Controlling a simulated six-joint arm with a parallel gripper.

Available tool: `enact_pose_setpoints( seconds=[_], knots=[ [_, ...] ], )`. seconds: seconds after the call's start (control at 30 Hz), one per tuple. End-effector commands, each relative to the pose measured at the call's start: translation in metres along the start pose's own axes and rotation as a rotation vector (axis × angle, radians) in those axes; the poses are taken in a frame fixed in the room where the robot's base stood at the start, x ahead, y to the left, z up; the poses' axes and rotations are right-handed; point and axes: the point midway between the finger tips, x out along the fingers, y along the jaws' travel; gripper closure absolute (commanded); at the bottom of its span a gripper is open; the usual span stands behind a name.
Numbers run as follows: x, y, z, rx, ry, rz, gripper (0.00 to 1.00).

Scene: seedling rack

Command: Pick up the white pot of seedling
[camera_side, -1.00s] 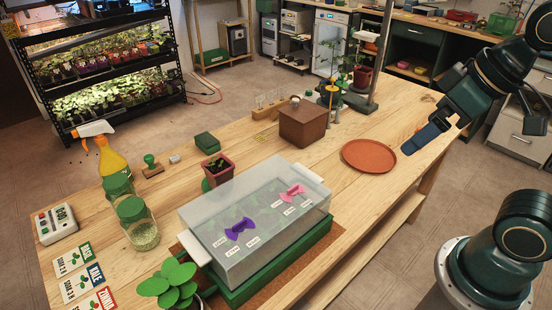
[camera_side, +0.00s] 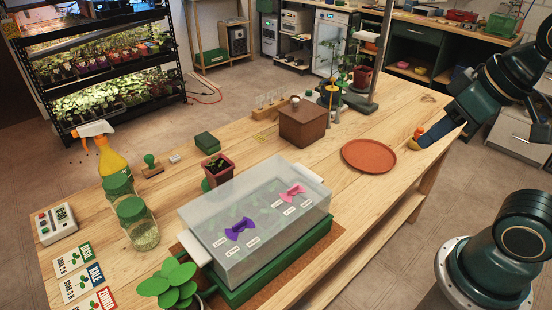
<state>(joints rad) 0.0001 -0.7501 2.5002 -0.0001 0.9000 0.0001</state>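I cannot make out a white pot in the side view. A reddish-brown square pot (camera_side: 219,180) with a small seedling stands on the table behind a propagator. The propagator has a cloudy clear lid (camera_side: 262,190) over a green tray (camera_side: 279,262). Blurred green seedlings and white labels show through the lid, and a purple and a pink knob sit on top. My gripper (camera_side: 416,139) is at the table's right edge, right of the terracotta saucer (camera_side: 368,156), far from the propagator. Its fingers are small and partly hidden, so I cannot tell if they are open.
A brown box (camera_side: 303,126) and a plant stand are at the back of the table. A yellow spray bottle (camera_side: 111,160), green-lidded jars (camera_side: 140,228), seed packets and a leafy plant (camera_side: 168,285) crowd the left and front. The wood around the saucer is clear.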

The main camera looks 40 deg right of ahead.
Motion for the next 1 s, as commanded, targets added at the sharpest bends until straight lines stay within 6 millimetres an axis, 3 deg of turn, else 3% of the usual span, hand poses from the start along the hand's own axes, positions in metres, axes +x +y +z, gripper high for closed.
enact_pose_setpoints(
  seconds=[0.27, 0.47, 0.77, 1.0],
  knots=[
    [0.001, -0.004, -0.007, -0.016, -0.003, -0.009, 0.63],
    [0.008, -0.019, -0.030, -0.073, -0.014, -0.041, 0.63],
    [0.031, -0.072, -0.081, -0.213, -0.036, -0.115, 0.63],
    [0.057, -0.133, -0.110, -0.329, -0.053, -0.173, 0.63]
  ],
)
